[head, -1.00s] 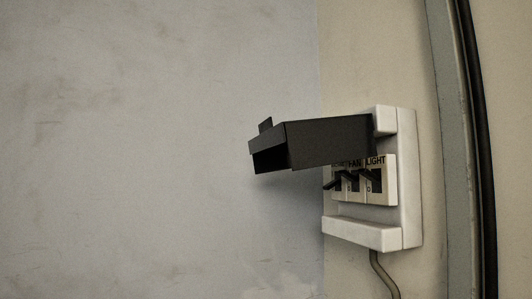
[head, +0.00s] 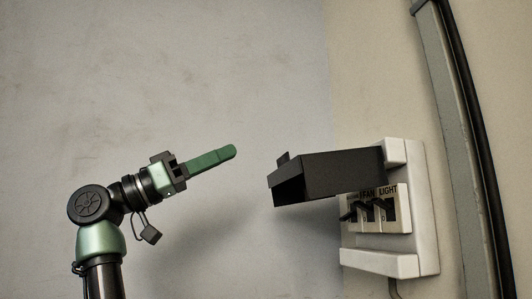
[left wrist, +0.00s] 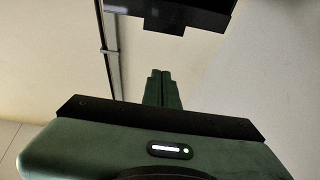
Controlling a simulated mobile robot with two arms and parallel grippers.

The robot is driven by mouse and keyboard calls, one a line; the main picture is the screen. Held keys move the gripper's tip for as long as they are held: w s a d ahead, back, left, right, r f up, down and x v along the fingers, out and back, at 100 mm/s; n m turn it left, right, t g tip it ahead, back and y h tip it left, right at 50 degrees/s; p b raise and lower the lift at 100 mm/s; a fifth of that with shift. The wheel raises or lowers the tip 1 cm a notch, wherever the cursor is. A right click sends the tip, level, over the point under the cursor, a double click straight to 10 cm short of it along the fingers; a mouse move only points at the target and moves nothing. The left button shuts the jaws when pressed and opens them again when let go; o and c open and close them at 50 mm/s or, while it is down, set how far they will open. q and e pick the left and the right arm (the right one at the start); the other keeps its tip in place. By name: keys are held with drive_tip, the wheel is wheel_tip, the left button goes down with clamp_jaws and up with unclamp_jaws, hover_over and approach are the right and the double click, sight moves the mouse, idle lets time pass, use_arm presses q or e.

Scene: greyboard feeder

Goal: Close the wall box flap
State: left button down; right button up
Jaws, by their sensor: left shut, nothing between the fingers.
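The wall box (head: 428,215) is a white housing on the wall at the right of the head view. Its black flap (head: 340,174) is hinged near the top and stands raised, sticking out to the left above the switches (head: 374,212). My left gripper (head: 232,152) is shut and empty, left of the flap's free edge and a little above it, with a gap between. In the left wrist view the shut fingers (left wrist: 161,76) point toward the black flap (left wrist: 175,12) at the top edge. My right gripper is not in view.
A pipe and black cable (head: 458,140) run up the wall right of the box. A grey cable leaves the box's underside. The grey wall (head: 160,80) behind my left arm is bare, and the room around the gripper is free.

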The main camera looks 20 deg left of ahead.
use_arm(q)
drive_tip(key=s+r+p+x, duration=0.1)
drive_tip(key=p+x, duration=0.5)
drive_tip(key=x, duration=0.4)
drive_tip(key=f, duration=0.3)
drive_tip(key=w+f, duration=0.1)
drive_tip(key=shift+d+f, duration=0.25)
drive_tip(key=shift+f, duration=0.05)
drive_tip(key=shift+f, duration=0.15)
